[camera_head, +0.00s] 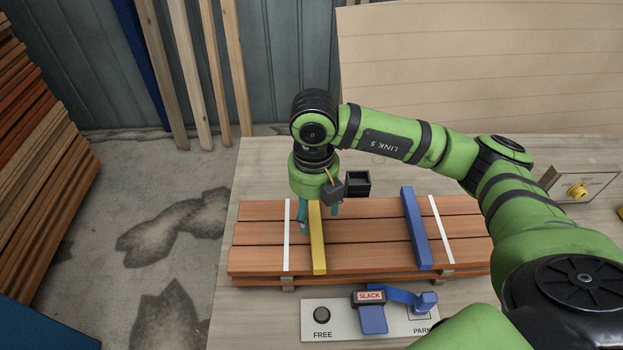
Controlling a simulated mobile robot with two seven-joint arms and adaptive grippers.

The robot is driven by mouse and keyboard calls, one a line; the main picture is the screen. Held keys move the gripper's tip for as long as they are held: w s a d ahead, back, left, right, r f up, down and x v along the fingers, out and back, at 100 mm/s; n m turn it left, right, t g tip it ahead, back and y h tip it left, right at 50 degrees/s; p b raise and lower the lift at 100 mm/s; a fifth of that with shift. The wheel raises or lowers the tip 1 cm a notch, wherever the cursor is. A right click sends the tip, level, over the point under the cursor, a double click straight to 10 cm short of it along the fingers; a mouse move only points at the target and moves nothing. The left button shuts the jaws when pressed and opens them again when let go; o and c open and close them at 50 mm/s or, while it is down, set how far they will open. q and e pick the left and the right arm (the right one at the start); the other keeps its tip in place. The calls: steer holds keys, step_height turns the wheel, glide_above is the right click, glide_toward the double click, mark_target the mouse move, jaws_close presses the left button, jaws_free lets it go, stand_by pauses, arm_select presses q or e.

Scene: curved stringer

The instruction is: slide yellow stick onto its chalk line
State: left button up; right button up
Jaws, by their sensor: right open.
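The yellow stick (317,246) lies across the reddish wooden boards (365,257), its far end hidden behind my right gripper. A white chalk line (287,235) runs across the boards just left of the stick, with a narrow strip of wood between them. My right gripper (319,222) points down over the stick, open, with one teal finger on the stick's left and the other on its right. I cannot tell whether either finger touches it. My left gripper is not in view.
A blue stick (416,228) lies on the boards, left of a second white line (440,229). A panel (345,322) marked FREE and PARK, with a blue lever (372,318) labelled SLACK, is in front. A small black box (356,183) shows behind the boards.

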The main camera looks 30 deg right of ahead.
mark_target(312, 231)
steer(key=shift+w+f, duration=0.1)
steer(key=shift+w, duration=0.05)
steer(key=f, duration=0.1)
steer(key=f+p, duration=0.1)
steer(key=f, duration=0.1)
steer(key=s+f+p, duration=0.1)
steer(key=f, duration=0.1)
steer(key=shift+a, duration=0.25)
steer(key=shift+f, duration=0.7)
steer(key=shift+w, duration=0.1)
steer(key=c, duration=1.1)
steer(key=shift+c, duration=0.8)
steer(key=shift+w+a, duration=0.15)
steer(key=shift+a, duration=0.25)
steer(key=shift+w+a+b, duration=0.25)
steer(key=shift+w+a, duration=0.15)
steer(key=shift+a, duration=0.4)
steer(key=shift+w+a+b, duration=0.3)
steer(key=shift+w+a, duration=0.05)
steer(key=shift+a, duration=0.4)
steer(key=shift+w+a+b, duration=0.25)
steer(key=shift+w+a, duration=0.15)
steer(key=shift+a, duration=0.4)
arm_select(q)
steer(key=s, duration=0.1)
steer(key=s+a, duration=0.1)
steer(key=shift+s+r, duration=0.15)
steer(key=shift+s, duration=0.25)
